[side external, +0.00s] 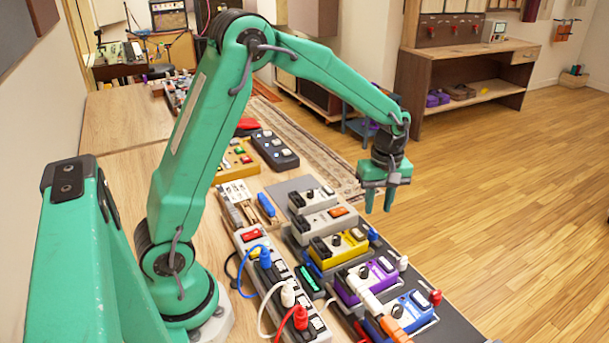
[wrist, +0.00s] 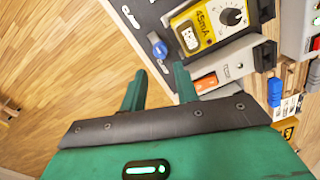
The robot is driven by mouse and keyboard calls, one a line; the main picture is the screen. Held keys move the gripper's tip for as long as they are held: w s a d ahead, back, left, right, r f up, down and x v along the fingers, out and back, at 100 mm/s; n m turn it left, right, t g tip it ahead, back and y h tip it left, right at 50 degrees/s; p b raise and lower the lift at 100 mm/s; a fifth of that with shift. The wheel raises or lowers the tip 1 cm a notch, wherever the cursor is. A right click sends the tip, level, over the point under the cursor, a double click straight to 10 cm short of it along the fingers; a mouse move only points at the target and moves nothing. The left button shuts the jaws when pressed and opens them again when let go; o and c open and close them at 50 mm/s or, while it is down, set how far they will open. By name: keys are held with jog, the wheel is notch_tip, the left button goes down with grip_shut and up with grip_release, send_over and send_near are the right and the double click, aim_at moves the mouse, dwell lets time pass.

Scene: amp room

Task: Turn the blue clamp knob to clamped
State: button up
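The blue clamp knob (wrist: 157,44) is at the edge of the dark board beside the yellow pedal (wrist: 208,27) in the wrist view. It also shows in the side view (side external: 372,234) at the board's right edge. White marks lie on the board near the knob; I cannot read them or tell the knob's setting. My gripper (side external: 379,203) points down above the board's right edge, higher than the knob and apart from it. In the wrist view my gripper (wrist: 160,84) has its two fingers apart with nothing between them, and the knob lies just beyond the fingertips.
A grey pedal with an orange switch (wrist: 206,83) lies close to one finger. Purple (side external: 367,281) and blue (side external: 405,313) pedals, a white knob (side external: 402,262) and a red knob (side external: 435,297) stand nearer the camera. A power strip with cables (side external: 280,280) lies left. Open floor lies right.

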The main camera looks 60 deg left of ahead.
aim_at(373, 229)
jog(key=shift+f, duration=0.1)
jog(key=shift+s+f, duration=0.15)
jog(key=shift+f, duration=3.65)
grip_shut()
